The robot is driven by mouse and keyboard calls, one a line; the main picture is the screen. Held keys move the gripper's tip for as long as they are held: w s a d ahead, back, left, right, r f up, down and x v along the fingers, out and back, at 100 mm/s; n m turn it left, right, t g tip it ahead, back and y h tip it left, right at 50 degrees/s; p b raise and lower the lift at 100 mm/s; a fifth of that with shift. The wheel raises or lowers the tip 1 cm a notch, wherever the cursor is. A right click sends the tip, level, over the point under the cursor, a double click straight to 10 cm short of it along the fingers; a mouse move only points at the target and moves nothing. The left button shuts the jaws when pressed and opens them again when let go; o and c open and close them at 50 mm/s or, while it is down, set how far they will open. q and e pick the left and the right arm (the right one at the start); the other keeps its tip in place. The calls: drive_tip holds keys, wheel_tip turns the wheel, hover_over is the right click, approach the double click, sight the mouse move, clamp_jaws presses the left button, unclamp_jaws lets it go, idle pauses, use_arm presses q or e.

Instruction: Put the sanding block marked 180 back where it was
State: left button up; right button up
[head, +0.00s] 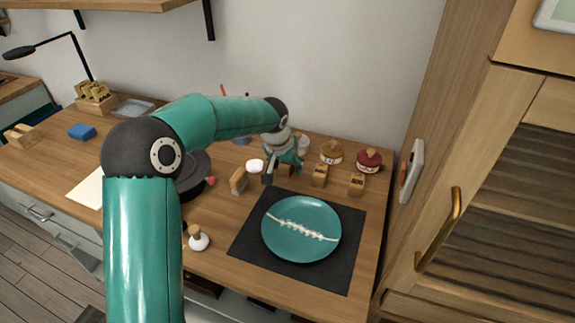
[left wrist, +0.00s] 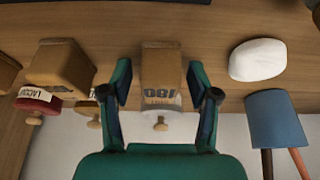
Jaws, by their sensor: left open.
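The sanding block marked 180 (left wrist: 162,75) is a wooden block standing on the bench between my left gripper's fingers (left wrist: 159,83) in the left wrist view. Its number reads upside down there. The fingers are apart, with a gap visible on each side of the block. In the head view, my left gripper (head: 276,172) is low over the bench behind the plate, and the block (head: 286,170) is partly hidden by it. Two similar wooden blocks, one (head: 320,176) and another (head: 357,184), stand to its right. My right gripper is not in view.
A teal plate (head: 301,229) with a pale seam lies on a dark mat (head: 337,277). A yellowish jar (head: 331,152) and a red-lidded jar (head: 369,160) stand behind the blocks. Left of the gripper are another block (head: 239,181) and a white item (head: 255,166). A blue cup (left wrist: 274,118) holds tools.

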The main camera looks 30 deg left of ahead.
use_arm(q)
drive_tip(key=shift+r, duration=0.1)
drive_tip(key=v, duration=1.2)
